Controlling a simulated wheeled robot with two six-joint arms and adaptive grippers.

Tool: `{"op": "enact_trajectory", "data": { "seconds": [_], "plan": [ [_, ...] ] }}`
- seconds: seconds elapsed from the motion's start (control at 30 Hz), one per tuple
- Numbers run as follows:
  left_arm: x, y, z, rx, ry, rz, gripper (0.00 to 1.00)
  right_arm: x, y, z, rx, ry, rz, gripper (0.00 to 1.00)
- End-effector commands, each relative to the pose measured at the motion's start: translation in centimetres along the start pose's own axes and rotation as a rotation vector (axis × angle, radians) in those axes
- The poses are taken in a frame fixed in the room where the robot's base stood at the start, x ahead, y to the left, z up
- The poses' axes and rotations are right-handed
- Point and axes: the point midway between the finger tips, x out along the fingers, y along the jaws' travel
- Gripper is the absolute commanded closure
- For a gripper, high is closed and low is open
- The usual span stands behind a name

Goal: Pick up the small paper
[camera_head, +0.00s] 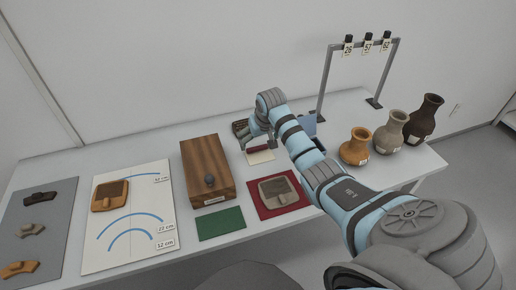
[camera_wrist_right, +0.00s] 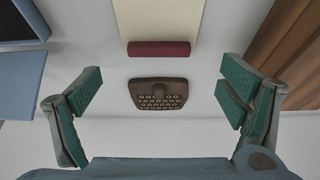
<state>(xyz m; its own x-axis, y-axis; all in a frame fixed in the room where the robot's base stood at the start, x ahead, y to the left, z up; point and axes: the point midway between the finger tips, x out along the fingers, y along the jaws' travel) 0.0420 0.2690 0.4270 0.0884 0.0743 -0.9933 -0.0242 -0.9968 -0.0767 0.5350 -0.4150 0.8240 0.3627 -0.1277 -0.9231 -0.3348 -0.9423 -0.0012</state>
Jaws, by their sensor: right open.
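A small cream paper (camera_head: 261,156) with a dark red strip along one edge lies on the table behind the red mat. In the right wrist view the cream paper (camera_wrist_right: 165,20) runs out of the top of the picture, its red strip nearest me. My right gripper (camera_head: 259,141) is over the table just behind the paper, with its fingers apart and nothing between them. In the right wrist view a brown perforated block with a knob (camera_wrist_right: 158,93) shows in the gap between the fingers, apart from them. My left gripper is not in view.
A wooden box (camera_head: 207,165) stands left of the paper. A red mat (camera_head: 262,209) with a sherd and a green mat (camera_head: 221,223) lie in front. Three vases (camera_head: 357,147) and a metal rack (camera_head: 326,75) stand to the right. A white board with blue arcs (camera_head: 95,255) lies left.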

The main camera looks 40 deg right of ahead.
Motion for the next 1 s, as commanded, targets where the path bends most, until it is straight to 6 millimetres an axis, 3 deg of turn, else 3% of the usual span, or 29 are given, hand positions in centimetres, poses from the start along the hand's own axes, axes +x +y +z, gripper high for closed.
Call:
{"op": "enact_trajectory", "data": {
  "seconds": [0.27, 0.5, 0.53, 0.8, 1.0],
  "plan": [
    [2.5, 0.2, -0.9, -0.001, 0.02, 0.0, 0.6, 5.0, 0.1, 0.7, -0.003, -0.001, -0.002, 0.1],
    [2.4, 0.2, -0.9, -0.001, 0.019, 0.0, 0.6, 5.3, 0.1, 0.5, -0.005, 0.001, -0.002, 0.1],
    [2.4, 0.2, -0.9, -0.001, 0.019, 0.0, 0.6, 5.3, 0.1, 0.5, -0.005, 0.001, -0.002, 0.12],
    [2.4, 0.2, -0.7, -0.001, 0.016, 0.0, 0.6, 5.3, 0.1, 0.5, -0.005, 0.0, -0.002, 0.53],
    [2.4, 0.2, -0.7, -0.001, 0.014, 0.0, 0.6, 5.3, 0.1, 0.5, -0.005, -0.001, -0.002, 0.53]
  ]
}}
